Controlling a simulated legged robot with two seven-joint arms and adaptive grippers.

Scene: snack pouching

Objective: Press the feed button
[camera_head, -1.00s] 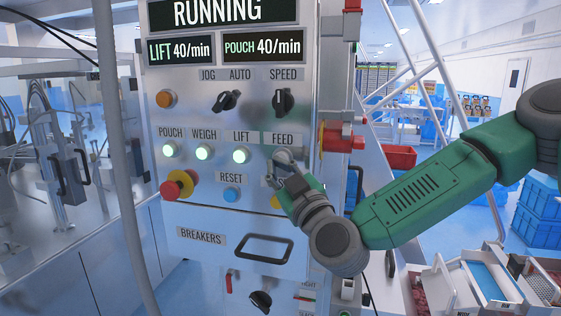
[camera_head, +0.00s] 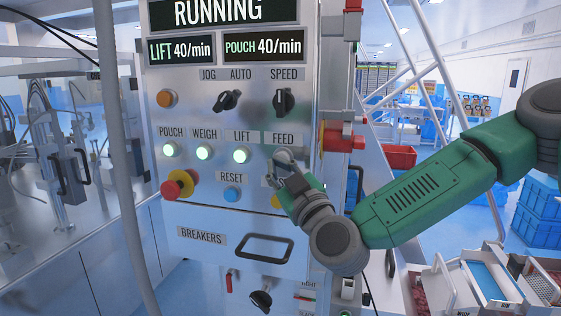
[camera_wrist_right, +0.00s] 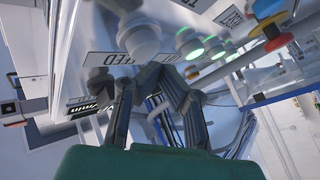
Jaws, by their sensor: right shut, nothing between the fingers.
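The feed button (camera_head: 283,155) is a pale, unlit round button under the FEED label (camera_head: 283,139) on the grey control panel. In the right wrist view the button (camera_wrist_right: 140,42) looks large, just past my fingers, beside the upside-down FEED label (camera_wrist_right: 110,58). My right gripper (camera_head: 281,168) is shut and empty, with its fingertips at the button's lower edge in the head view. In the wrist view, the fingers (camera_wrist_right: 163,75) come close to the button; I cannot tell whether they touch it. My left gripper is not in view.
Lit green POUCH (camera_head: 169,149), WEIGH (camera_head: 203,152) and LIFT (camera_head: 241,155) lamps are left of the button. A red emergency stop (camera_head: 178,184) and blue RESET button (camera_head: 231,195) sit lower. The SPEED knob (camera_head: 283,101) is above. A red switch (camera_head: 343,142) projects at the right.

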